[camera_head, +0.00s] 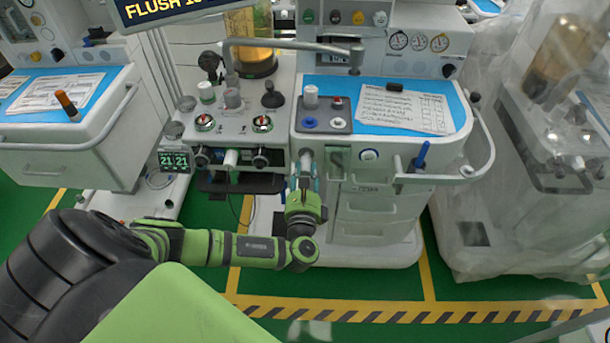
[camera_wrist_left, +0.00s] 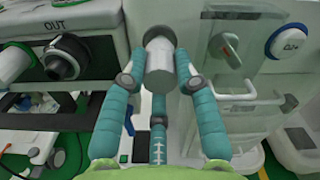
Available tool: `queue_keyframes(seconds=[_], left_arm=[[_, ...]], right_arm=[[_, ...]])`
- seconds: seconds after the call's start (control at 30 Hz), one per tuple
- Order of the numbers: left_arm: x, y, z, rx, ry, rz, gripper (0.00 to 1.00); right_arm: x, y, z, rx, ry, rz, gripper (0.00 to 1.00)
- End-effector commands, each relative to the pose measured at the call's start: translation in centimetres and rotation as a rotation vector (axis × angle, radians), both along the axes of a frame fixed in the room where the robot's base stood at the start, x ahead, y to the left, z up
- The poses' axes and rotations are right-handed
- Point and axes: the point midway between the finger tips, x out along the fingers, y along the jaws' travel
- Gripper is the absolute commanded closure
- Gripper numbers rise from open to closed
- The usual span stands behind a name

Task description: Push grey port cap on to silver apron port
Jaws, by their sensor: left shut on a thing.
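My left gripper (camera_head: 305,168) is at the front of the middle cart, at the left end of its apron. In the left wrist view, its teal fingers (camera_wrist_left: 160,85) are shut around a pale grey cylinder (camera_wrist_left: 158,62), which I take to be the grey port cap. A dark round part (camera_wrist_left: 157,33) shows directly behind the cylinder's far end, towards the cart. I cannot tell whether the cap touches or sits on it, and the silver apron port is not clearly seen behind the cap. My right gripper is not in view.
Right of the gripper are a plate with a silver lever (camera_wrist_left: 229,50) and a round blue-and-white O2 fitting (camera_wrist_left: 287,42). Left is a dark panel with an OUT port (camera_wrist_left: 62,62). Drawers (camera_head: 370,200) lie below. A plastic-covered machine (camera_head: 545,170) stands right.

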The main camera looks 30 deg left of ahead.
Motion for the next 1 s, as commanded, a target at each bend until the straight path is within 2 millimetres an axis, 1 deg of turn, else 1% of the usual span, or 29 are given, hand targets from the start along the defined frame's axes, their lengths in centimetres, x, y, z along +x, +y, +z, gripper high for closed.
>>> queue_keyframes(seconds=[0.87,0.9,0.97,1.0], left_arm=[[1.8,1.2,0.0,0.000,0.000,0.001,0.97],[1.8,1.2,0.1,0.000,0.000,0.001,0.65],[1.8,1.2,0.1,0.001,-0.001,0.002,0.42],[1.8,1.2,0.1,0.001,-0.001,0.002,0.42]], right_arm=[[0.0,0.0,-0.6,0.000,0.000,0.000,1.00],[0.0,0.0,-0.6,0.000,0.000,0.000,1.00],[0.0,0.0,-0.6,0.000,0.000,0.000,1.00],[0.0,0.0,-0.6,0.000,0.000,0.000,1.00]])
